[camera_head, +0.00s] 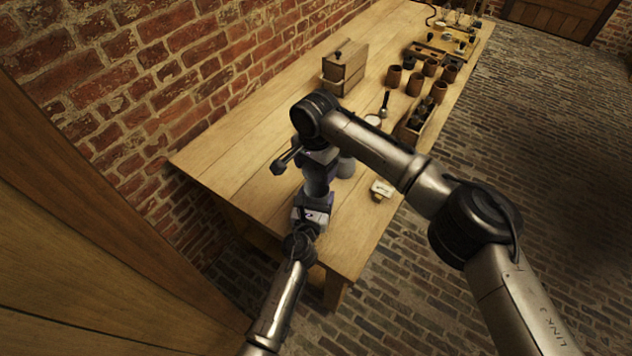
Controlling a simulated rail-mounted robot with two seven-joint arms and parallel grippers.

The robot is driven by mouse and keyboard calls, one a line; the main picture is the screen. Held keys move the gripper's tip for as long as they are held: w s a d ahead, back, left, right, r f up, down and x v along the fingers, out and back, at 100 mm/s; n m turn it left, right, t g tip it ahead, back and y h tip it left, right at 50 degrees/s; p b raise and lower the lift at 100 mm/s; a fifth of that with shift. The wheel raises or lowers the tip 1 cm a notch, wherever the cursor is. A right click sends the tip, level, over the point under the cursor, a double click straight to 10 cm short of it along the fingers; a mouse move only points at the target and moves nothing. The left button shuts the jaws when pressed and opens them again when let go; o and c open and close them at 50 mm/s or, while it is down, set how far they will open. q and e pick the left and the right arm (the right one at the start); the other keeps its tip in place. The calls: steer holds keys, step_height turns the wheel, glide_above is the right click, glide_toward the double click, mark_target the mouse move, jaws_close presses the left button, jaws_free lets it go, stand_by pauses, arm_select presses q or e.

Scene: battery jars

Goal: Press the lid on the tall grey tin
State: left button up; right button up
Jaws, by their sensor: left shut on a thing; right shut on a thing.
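A smooth grey rounded shape (346,167) shows at the near end of the bench, just right of my wrists; it may be the tall grey tin, but my arms cover most of it. My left gripper (316,188) reaches up from the bottom over the near end of the bench. My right gripper (318,158) points down there from above, close to the left one. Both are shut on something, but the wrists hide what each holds. I cannot make out the lid or whether it touches the tin.
The wooden bench (230,150) runs away along a brick wall. A wooden box (345,66) stands at the back. Several brown jars (393,76) and a crate of dark items (414,128) stand along the right side. A small pale-topped block (381,189) lies near the front right edge.

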mark_target(315, 185)
steer(key=shift+s+f, duration=0.1)
steer(key=shift+f, duration=2)
steer(key=shift+a+f, duration=0.1)
steer(key=shift+f, duration=0.8)
steer(key=shift+f, duration=0.65)
steer(key=o, duration=0.9)
step_height(315, 185, up, 12)
steer(key=shift+r, duration=0.1)
